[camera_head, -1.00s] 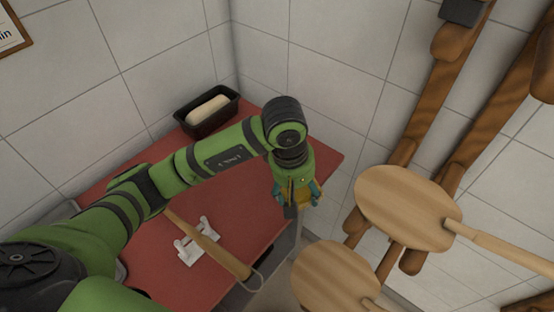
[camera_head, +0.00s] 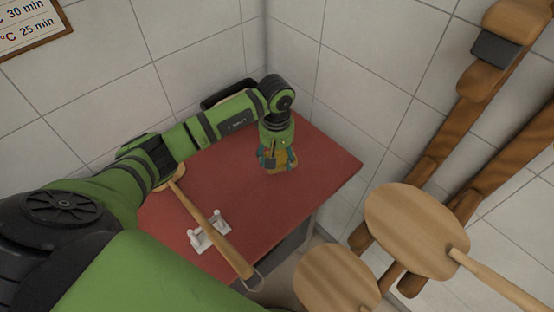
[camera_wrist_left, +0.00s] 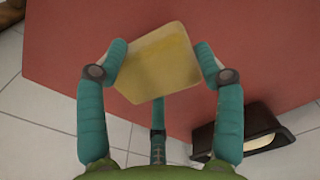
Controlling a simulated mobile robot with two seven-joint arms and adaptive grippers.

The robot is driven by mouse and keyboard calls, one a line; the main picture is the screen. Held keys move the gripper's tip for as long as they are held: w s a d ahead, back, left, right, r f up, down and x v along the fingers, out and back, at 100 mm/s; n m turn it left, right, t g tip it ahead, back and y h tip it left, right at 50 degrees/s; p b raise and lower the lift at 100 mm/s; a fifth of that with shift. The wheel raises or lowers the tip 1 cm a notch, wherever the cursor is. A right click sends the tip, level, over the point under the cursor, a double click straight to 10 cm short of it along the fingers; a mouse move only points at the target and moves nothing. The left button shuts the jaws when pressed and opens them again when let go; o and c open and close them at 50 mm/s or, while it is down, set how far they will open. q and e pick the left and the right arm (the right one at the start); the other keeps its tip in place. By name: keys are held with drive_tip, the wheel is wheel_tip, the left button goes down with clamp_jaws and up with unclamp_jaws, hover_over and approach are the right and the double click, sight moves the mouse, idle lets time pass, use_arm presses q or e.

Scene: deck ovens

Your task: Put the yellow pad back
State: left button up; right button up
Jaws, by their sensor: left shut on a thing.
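The yellow pad (camera_wrist_left: 158,66) is held between the fingers of my left gripper (camera_wrist_left: 162,68) in the left wrist view. It is a flat, roughly square piece, and the red tabletop (camera_wrist_left: 260,40) shows behind it. In the head view my left gripper (camera_head: 277,163) points down over the back right part of the red tabletop (camera_head: 325,170), with the pad (camera_head: 286,166) partly hidden by the fingers. I cannot tell whether the pad touches the tabletop. My right gripper is not in view.
A black loaf tin (camera_wrist_left: 240,132) is near the gripper, mostly hidden by my arm in the head view. A wooden-handled tool (camera_head: 215,230) lies across a white holder (camera_head: 208,233). Round wooden peels (camera_head: 415,228) stand at the right. The tabletop's right part is clear.

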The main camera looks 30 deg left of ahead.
use_arm(q)
drive_tip(key=shift+f, duration=0.35)
wheel_tip(320, 180, down, 2)
drive_tip(key=shift+f+p, duration=0.2)
drive_tip(key=shift+p, duration=0.65)
drive_tip(key=shift+f, duration=0.6)
drive_tip(key=o, duration=1)
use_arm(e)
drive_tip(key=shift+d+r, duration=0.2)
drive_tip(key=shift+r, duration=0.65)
